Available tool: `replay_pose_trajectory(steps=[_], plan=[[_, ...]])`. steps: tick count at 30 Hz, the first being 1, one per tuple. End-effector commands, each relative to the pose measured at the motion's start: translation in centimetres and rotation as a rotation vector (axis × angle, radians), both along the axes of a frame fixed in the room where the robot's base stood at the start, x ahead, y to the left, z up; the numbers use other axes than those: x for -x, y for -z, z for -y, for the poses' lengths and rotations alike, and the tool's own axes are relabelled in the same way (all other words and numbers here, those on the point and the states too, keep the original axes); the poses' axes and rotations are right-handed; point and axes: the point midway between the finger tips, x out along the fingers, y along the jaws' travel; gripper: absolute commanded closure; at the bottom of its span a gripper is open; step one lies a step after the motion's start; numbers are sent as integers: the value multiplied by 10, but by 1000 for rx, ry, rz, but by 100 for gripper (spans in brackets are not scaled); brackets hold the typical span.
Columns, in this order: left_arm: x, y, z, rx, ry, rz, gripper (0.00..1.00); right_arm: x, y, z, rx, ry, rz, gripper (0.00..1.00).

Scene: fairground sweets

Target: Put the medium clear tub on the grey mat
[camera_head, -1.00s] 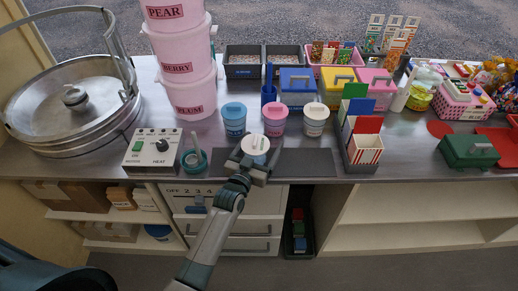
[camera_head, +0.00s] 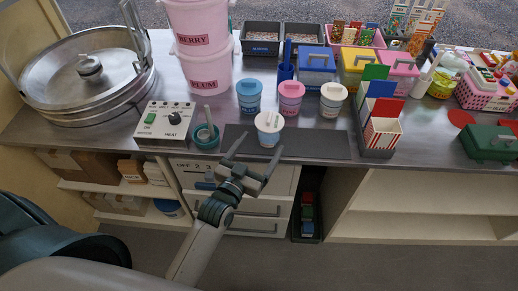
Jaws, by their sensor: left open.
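A small pale tub with a white lid (camera_head: 268,128), which looks like the medium clear tub, stands upright on the dark grey mat (camera_head: 318,145), towards its left part. The mat lies along the front edge of the counter. My left gripper (camera_head: 260,144) is open and empty in front of the tub, its fingers pointing towards it with a gap between them and the tub. My right gripper is out of view.
Behind the mat stand a blue tub (camera_head: 249,96), a pink tub (camera_head: 291,98) and a cream tub (camera_head: 333,98). A teal pot (camera_head: 206,137) and heat control box (camera_head: 166,125) are left. A striped-front box holder (camera_head: 382,133) stands right. The mat's right part is clear.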

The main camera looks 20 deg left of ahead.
Motion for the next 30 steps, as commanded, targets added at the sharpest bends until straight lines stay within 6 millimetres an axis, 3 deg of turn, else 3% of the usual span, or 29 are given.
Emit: replay_pose_trajectory(steps=[30], plan=[[4, 0, 0, 0, 0, 0, 19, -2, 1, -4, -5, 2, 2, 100]])
